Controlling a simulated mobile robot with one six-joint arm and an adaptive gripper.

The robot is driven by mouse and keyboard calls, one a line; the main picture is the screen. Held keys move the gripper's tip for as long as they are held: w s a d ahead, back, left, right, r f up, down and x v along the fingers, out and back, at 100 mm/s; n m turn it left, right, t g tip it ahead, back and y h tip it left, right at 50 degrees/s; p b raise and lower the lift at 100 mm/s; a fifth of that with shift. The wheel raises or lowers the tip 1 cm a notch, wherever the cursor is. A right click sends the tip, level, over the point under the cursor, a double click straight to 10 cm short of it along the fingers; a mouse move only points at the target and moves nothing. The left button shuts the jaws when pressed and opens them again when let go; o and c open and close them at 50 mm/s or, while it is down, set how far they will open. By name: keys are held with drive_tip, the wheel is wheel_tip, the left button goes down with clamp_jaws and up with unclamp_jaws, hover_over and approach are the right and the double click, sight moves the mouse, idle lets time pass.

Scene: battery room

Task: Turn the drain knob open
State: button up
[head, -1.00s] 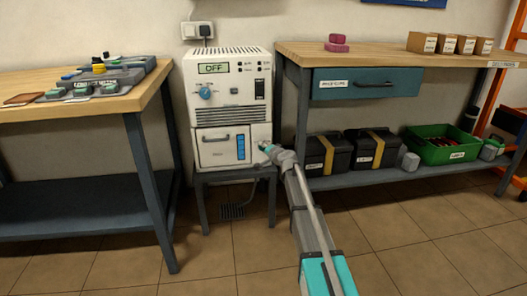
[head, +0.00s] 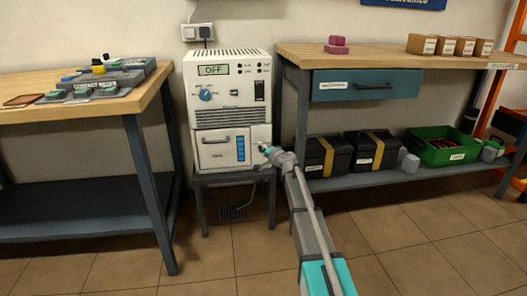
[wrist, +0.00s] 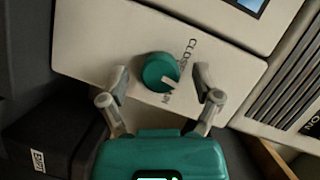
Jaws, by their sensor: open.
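The drain knob (wrist: 158,72) is a round teal knob with a white pointer mark, on a pale panel in the wrist view. Lettering that starts "CLOS" runs beside it at the upper right; a second, short label lies below the knob, too small to read surely. My gripper (wrist: 161,78) is open, with one finger on each side of the knob and a visible gap on both sides. In the head view my gripper (head: 268,151) is at the lower right front of the white machine (head: 230,105), and hides most of the knob.
The machine stands on a small dark stand (head: 235,178), and its display reads OFF. A workbench (head: 140,95) is close on the left. Another bench (head: 400,60) with a drawer, black boxes (head: 372,150) and a green crate (head: 440,155) is on the right. The floor in front is clear.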

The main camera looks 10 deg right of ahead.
drive_tip(key=shift+r+n, duration=0.1)
drive_tip(key=shift+n, duration=0.2)
drive_tip(key=n+g+h+p, duration=0.1)
drive_tip(key=n+p, duration=0.1)
drive_tip(key=n, duration=0.1)
drive_tip(key=shift+a+h+p, duration=0.1)
drive_tip(key=shift+h+p, duration=0.2)
drive_tip(key=shift+h, duration=0.1)
drive_tip(key=shift+n+g+h+p, duration=0.3)
drive_tip(key=shift+n+h+p, duration=0.8)
drive_tip(key=shift+n, duration=0.9)
drive_tip(key=s+a+r+g+p, duration=0.1)
drive_tip(key=s+r+g+p, duration=0.1)
drive_tip(key=s+r+p, duration=0.7)
drive_tip(key=s+r+n+g+p, duration=0.1)
drive_tip(key=s+r+g+p, duration=0.2)
drive_tip(key=s+r+p, duration=0.6)
drive_tip(key=s+p, duration=0.7)
drive_tip(key=shift+a+r+g, duration=0.3)
drive_tip(key=shift+a, duration=0.1)
